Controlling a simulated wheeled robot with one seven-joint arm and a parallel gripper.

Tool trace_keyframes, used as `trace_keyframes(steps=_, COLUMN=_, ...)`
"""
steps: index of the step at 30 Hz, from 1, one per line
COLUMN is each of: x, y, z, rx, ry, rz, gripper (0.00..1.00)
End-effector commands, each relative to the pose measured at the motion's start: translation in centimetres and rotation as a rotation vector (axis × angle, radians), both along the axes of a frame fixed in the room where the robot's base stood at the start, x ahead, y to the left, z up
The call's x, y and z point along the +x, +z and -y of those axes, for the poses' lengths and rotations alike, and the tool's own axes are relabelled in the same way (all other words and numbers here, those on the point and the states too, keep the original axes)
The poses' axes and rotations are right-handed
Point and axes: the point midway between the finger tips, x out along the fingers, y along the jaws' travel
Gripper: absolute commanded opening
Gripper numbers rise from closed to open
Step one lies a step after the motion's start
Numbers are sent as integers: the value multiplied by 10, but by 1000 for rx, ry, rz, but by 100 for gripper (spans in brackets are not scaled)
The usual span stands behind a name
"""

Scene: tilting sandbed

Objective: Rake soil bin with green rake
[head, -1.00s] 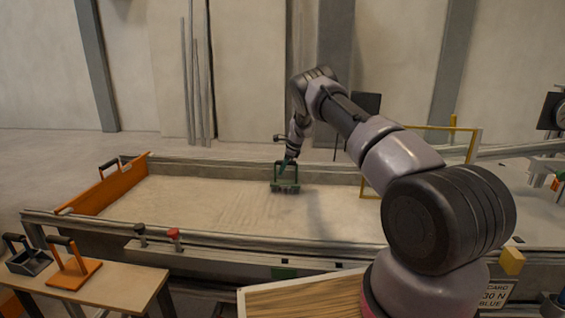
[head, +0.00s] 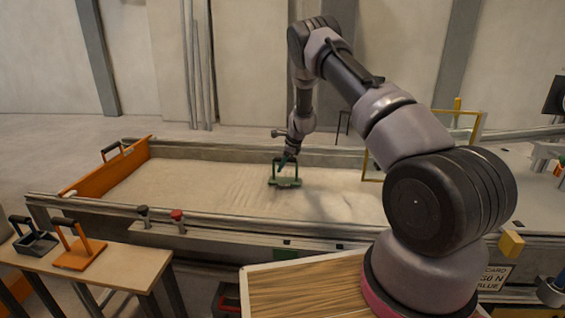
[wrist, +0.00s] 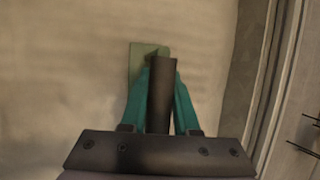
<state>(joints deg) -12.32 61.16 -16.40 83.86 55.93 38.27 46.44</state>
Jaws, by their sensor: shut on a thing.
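The green rake (head: 285,182) is at the sand surface in the soil bin, right of the bin's middle in the head view. My gripper (head: 288,160) is above it and shut on its dark handle. In the wrist view the handle (wrist: 160,95) lies between the teal fingers of my gripper (wrist: 162,90), and part of the rake's green head (wrist: 142,62) shows beyond. The rake's teeth are hard to make out. The soil bin (head: 240,150) holds pale sand with faint lines left of the rake and uneven, darker sand to its right.
An orange board (head: 108,168) with a handle closes the bin's left end. A side table (head: 110,262) at front left bears an orange float (head: 80,252) and a grey scoop (head: 35,242). A black knob and a red knob (head: 177,215) stand on the front rail. A yellow frame (head: 373,168) stands at right.

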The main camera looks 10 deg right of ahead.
Motion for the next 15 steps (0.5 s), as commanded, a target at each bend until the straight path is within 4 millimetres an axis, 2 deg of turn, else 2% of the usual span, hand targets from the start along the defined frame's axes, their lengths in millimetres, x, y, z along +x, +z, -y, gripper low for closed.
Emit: trace_keyframes(steps=15, x=-59, y=1, z=-19, rx=2, ry=-2, rz=0, gripper=0)
